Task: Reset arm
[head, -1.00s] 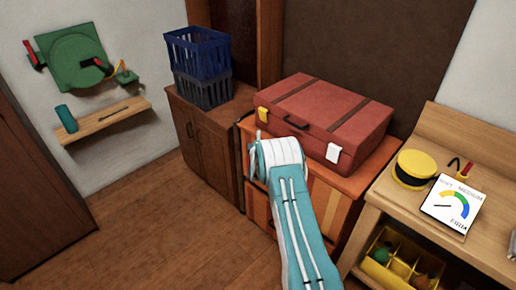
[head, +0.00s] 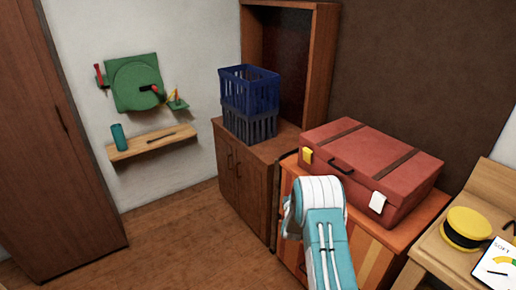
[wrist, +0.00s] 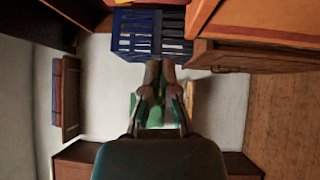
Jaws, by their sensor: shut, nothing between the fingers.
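My gripper (wrist: 160,88) shows in the wrist view with its fingers together and nothing between them. In the head view my teal and white arm rises from the bottom edge, in front of the orange striped cabinet; the gripper itself is hidden there. No task object is named besides the arm.
A red suitcase (head: 370,168) lies on the orange cabinet (head: 365,255). A blue crate (head: 249,92) stands on a brown cabinet (head: 245,180). A wooden shelf (head: 152,144) with a teal cup (head: 118,137) is on the wall. A yellow round object (head: 467,228) sits at right. Floor at left is clear.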

